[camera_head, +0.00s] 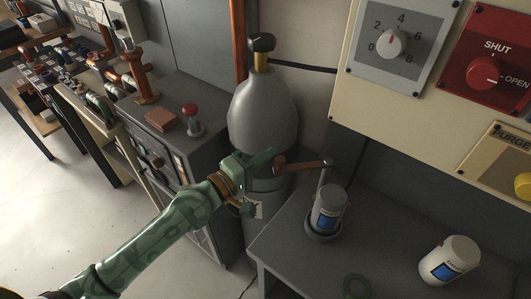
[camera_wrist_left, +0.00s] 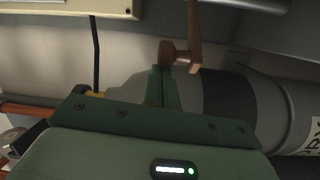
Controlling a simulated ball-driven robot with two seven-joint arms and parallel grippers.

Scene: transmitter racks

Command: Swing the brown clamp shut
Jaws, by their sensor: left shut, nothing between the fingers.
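The brown clamp (camera_head: 305,165) is a short bar on a thin upright post (camera_head: 322,178) beside a white bottle (camera_head: 329,209) in a dark round holder (camera_head: 323,236). The bar points left, away from the bottle, and ends in a rounded knob. In the left wrist view the brown clamp (camera_wrist_left: 181,54) shows just beyond the fingertips. My left gripper (camera_head: 262,160), green, is shut and empty at the knob end. In the left wrist view the left gripper (camera_wrist_left: 163,82) has its fingers together; whether they touch the clamp I cannot tell.
A grey gas cylinder (camera_head: 262,112) stands behind the gripper. A second white bottle (camera_head: 449,260) and a green ring (camera_head: 356,286) rest on the grey table (camera_head: 285,245). A cream control panel (camera_head: 385,95) overhangs the table. A grey cabinet (camera_head: 185,92) stands at left.

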